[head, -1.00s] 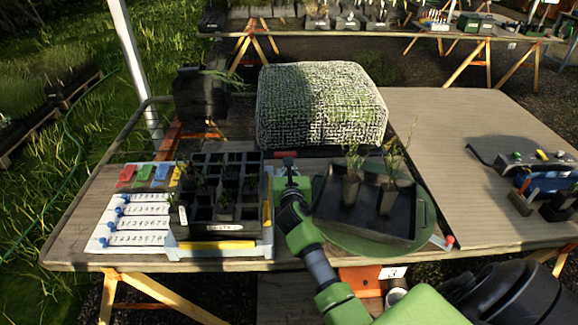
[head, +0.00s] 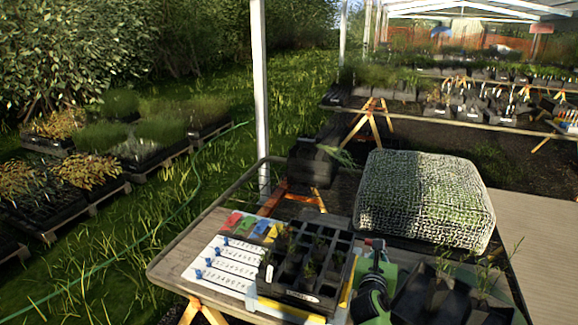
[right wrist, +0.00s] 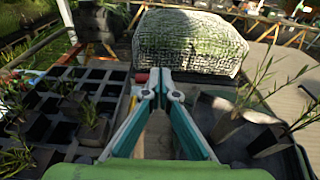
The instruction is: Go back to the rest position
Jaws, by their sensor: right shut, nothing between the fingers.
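My right gripper (head: 376,246) stands between the black cell tray (head: 290,291) on its left and a dark tray (head: 408,300) with potted seedlings on its right. In the right wrist view the gripper (right wrist: 160,75) has its fingers together, with nothing held between them. The cell tray, with small plants in some cells, fills the left of that view. Two potted seedlings (right wrist: 235,125) stand at its right. My left gripper is in neither current view.
A mesh-covered block (head: 425,200) stands behind the gripper. A white numbered board (head: 222,262) with coloured tabs lies left of the cell tray. A white post (head: 260,100) rises behind the table. Bare tabletop (head: 540,225) shows at the right.

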